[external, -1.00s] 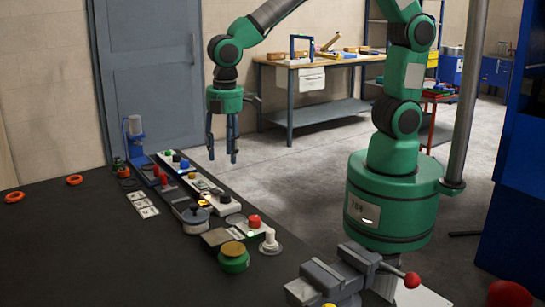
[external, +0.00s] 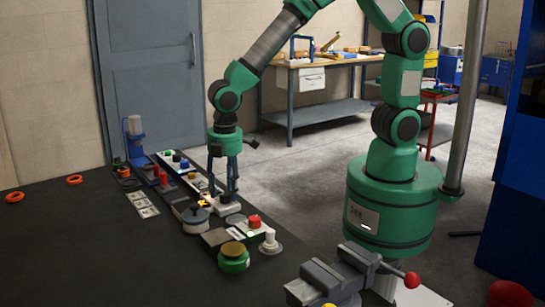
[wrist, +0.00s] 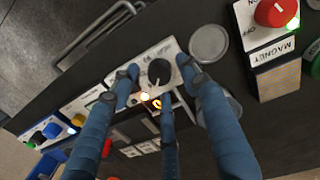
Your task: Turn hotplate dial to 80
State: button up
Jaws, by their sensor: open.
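In the wrist view, a black dial (wrist: 159,70) with a pale pointer line sits on a white panel (wrist: 143,56). I take it to be the hotplate dial; its scale is too small to read. My gripper (wrist: 161,80) points down with its fingers spread around the dial, open and empty. I cannot tell whether any finger touches the dial. In the external view, my gripper (external: 223,196) is low over the white panel (external: 228,209), and its fingers hide the dial. A round metal vessel (external: 195,216) stands just left of the panel.
A red knob (wrist: 276,12) on the box marked MAGNET and a grey disc (wrist: 209,43) lie right of the dial. Coloured buttons (wrist: 52,130) line the left. A green pot (external: 233,258) and vise (external: 330,283) stand nearer the camera. The left tabletop is mostly clear.

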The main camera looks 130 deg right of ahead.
jog(key=shift+f, duration=0.7)
jog(key=c, duration=1.2)
jog(key=shift+o, duration=0.2)
jog(key=shift+m, duration=0.5)
jog(key=m+p, duration=0.2)
jog(key=m, duration=0.2)
jog(key=shift+w+d+r+m, duration=0.1)
jog(key=shift+m, duration=0.2)
jog(key=m+p, duration=0.2)
jog(key=m, duration=0.4)
jog(key=shift+g, duration=0.3)
jog(key=shift+w, duration=0.1)
